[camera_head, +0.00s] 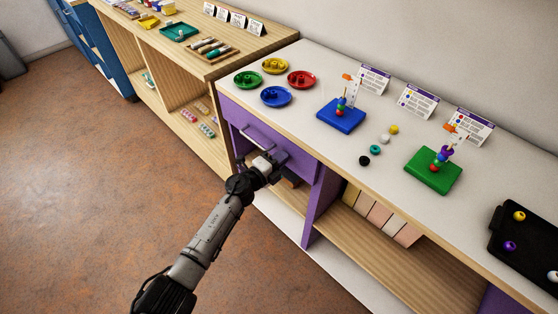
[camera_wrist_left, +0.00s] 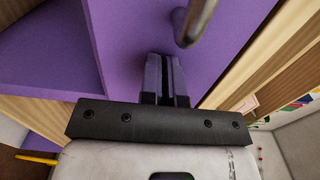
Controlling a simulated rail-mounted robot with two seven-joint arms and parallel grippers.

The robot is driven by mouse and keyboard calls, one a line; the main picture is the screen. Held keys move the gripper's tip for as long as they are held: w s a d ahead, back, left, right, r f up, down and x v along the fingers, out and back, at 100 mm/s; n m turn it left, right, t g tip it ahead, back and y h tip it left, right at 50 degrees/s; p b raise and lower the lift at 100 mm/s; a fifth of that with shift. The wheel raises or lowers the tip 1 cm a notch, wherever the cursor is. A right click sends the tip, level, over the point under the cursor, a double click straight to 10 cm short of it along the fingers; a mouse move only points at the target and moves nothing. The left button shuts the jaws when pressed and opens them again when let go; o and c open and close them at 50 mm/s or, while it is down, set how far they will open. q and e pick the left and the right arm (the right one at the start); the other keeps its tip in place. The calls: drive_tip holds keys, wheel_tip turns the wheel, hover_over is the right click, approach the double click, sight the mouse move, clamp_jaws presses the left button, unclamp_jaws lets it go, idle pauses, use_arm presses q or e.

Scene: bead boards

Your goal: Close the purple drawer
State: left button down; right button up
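The purple drawer (camera_head: 296,161) is under the white tabletop, with a bar handle (camera_head: 257,136) on its front. It looks flush or nearly flush with the cabinet; I cannot tell whether a small gap is left. My left gripper (camera_head: 277,155) is at the drawer front, just beside the handle. In the left wrist view, its two fingers (camera_wrist_left: 166,70) are together with nothing between them, pointing at the purple front (camera_wrist_left: 135,30). The handle (camera_wrist_left: 195,20) is close to the fingertips, outside them. Contact with the front is likely but not certain. My right gripper is out of view.
On the tabletop are several coloured dishes (camera_head: 276,96), a blue bead board (camera_head: 341,115), a green bead board (camera_head: 433,170), loose beads and a black tray (camera_head: 497,240). Open shelves (camera_head: 405,255) lie right of the drawer. The floor (camera_head: 100,180) in front is clear.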

use_arm(q)
drive_tip(key=p+v, duration=0.7)
drive_tip(key=v, duration=0.7)
